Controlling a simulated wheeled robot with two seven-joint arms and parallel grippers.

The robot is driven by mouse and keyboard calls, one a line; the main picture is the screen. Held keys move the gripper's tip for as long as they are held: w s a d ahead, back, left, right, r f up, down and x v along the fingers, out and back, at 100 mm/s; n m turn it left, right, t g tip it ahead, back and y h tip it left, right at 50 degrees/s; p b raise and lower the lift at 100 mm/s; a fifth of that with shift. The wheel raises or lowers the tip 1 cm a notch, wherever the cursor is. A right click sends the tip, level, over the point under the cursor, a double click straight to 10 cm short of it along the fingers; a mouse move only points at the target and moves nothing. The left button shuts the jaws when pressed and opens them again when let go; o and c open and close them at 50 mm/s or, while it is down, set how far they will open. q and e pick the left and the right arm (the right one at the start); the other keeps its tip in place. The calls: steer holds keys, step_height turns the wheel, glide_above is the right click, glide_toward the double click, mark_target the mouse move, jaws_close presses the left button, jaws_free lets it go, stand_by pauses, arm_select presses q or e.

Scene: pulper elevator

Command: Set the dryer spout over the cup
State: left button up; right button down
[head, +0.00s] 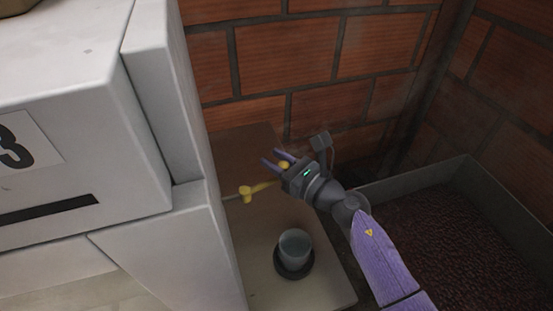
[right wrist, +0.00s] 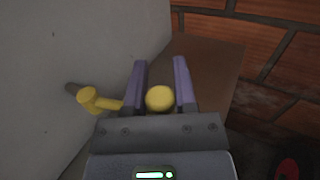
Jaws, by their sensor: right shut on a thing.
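The yellow dryer spout (head: 247,194) sticks out from the white dryer (head: 165,100) on a short grey pipe. Its thin arm runs right to a round yellow knob, which also shows in the right wrist view (right wrist: 160,98). My right gripper (head: 271,157) is shut on the knob, with one purple finger on each side of it. A grey cup (head: 294,250) stands upright on a dark round base, in front of and to the right of the spout in the head view. The spout's yellow pipe joint is not above the cup. My left gripper is not in view.
A brown tabletop (head: 330,292) lies beside the dryer and carries the cup. A brick wall (head: 290,50) closes off the back. A grey-rimmed bin (head: 420,182) of dark red granular material stands at the right. The tabletop around the cup is clear.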

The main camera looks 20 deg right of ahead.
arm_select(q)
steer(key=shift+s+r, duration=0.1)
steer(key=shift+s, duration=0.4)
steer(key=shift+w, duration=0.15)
